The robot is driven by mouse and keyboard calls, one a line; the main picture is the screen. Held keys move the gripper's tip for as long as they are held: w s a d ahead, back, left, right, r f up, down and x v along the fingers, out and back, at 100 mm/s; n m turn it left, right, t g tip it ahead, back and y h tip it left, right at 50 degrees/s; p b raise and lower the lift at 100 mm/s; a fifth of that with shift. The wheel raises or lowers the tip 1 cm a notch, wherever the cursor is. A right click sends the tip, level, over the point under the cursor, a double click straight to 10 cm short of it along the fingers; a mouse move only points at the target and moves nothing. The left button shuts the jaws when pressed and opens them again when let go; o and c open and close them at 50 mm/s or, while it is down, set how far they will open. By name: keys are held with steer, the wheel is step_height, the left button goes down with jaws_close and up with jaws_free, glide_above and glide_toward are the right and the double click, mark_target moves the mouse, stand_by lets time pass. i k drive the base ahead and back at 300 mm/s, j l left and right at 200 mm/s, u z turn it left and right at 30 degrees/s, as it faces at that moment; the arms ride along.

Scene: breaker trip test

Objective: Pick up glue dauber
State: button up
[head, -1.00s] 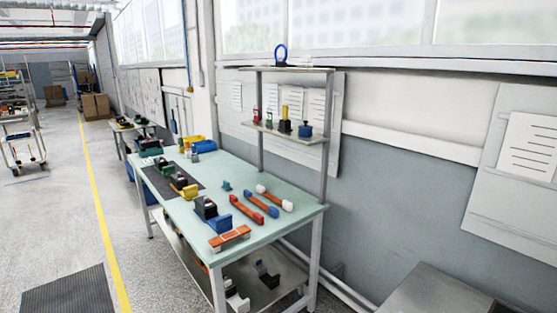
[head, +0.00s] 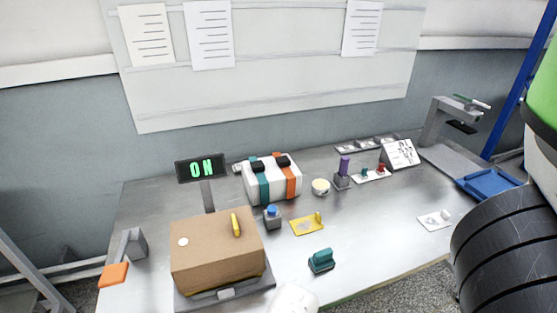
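I cannot tell for sure which thing is the glue dauber. One candidate is a small grey pot with a blue top (head: 271,216), just right of the cardboard box on the grey table. Another is an upright purple piece in a grey block (head: 343,172), farther back. A yellow stick-like piece (head: 236,225) lies on top of the cardboard box. My gripper is not in view, so its state does not show.
The grey table (head: 370,235) carries a cardboard box (head: 205,250), an "ON" display (head: 201,169), a white case with teal and orange straps (head: 271,180), a yellow plate (head: 307,224), a teal block (head: 321,261) and a blue tray (head: 490,185). The right-front table area is mostly clear.

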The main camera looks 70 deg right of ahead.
mark_target(343, 165)
steer(key=k+l+z, duration=0.15)
steer(key=k+z, duration=0.3)
steer(key=k, duration=0.2)
steer(key=j+z, duration=0.25)
steer(key=z, duration=0.2)
steer(key=k+j+z, duration=0.15)
steer(key=z, duration=0.25)
steer(key=k+j+z, duration=0.1)
steer(key=j+z, duration=0.2)
steer(key=z, duration=0.15)
steer(key=i, duration=0.95)
